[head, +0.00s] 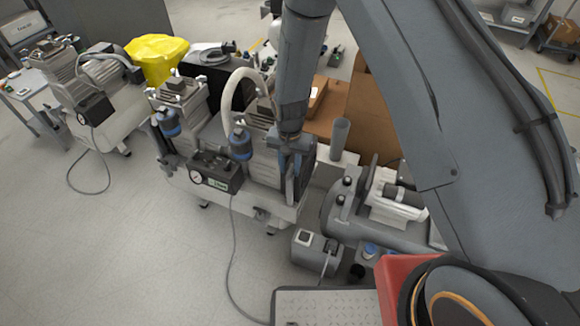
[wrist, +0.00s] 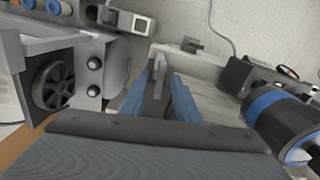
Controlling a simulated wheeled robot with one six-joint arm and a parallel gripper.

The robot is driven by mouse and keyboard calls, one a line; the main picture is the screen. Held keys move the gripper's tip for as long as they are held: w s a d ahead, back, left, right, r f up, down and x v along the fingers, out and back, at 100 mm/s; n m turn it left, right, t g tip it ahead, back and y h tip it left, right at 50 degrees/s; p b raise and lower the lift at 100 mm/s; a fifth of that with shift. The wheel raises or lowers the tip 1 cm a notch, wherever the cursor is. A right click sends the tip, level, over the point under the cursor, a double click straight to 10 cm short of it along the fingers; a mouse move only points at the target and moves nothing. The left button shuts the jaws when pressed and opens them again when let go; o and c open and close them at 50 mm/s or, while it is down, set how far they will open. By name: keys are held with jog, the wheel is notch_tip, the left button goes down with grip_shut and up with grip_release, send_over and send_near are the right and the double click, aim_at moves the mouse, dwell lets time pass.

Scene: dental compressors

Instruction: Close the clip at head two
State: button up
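The compressor (head: 235,180) in the middle of the head view has a ribbed left head (head: 180,92) and a right head, partly hidden behind my arm. My gripper (head: 291,188) points down at the right head's right end. In the wrist view, my gripper (wrist: 160,84) has its two blue fingers apart. A small upright grey tab (wrist: 157,72), possibly the clip, shows between or just beyond the fingertips. I cannot tell whether the fingers touch it. No label shows which head is two.
A pressure-gauge box (head: 215,175) and blue-banded filter (head: 241,143) sit on the compressor's front. A grey tank unit (head: 350,210) stands close on the right. Another compressor (head: 95,90) stands at left, near a yellow bag (head: 157,58). Floor at front left is clear except for cables.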

aim_at(290, 169)
notch_tip(290, 169, up, 8)
jog(key=shift+f+b, duration=0.25)
jog(key=shift+b, duration=0.15)
jog(key=shift+r, duration=0.15)
dwell(0.4)
jog(key=shift+d+r, duration=0.15)
jog(key=shift+r, duration=0.1)
jog(key=s+d+r+n, duration=0.1)
jog(key=s+d+r, duration=0.5)
jog(key=d+r, duration=0.55)
jog(key=s+d+r+n, duration=0.1)
jog(key=s+d+r, duration=0.3)
jog(key=s, duration=0.2)
jog(key=s+d+r+n, duration=0.1)
jog(key=s+d+r, duration=0.2)
jog(key=s, duration=0.4)
jog(key=shift+d+r, duration=0.35)
jog(key=shift+r, duration=0.15)
